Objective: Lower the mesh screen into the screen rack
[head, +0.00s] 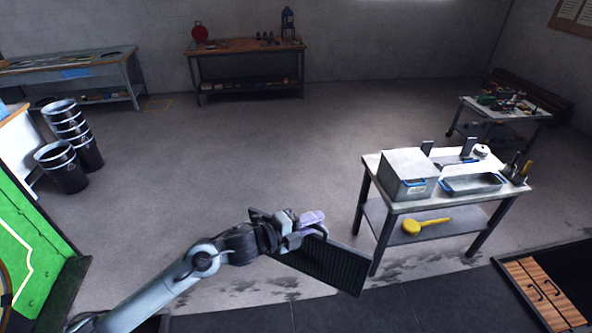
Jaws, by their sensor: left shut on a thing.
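My left gripper (312,229) is shut on the mesh screen (335,266), a dark, finely ribbed flat panel. The screen hangs tilted from the gripper, in front of the white-topped work table (368,163) and to the left of its front leg in the picture. On that table stand a grey metal box (408,173) and a shallow metal tray (472,184) with blue trim. Two dark upright pieces (468,147) show behind them. I cannot tell which of these is the screen rack. My right gripper is not in view.
A yellow tool (426,227) lies on the table's lower shelf. Small tools stand in holders (516,172) at its right end. Black bins (61,167) stand at the left, near a green panel (35,245). The middle floor is clear. A wooden hatch (541,290) is at lower right.

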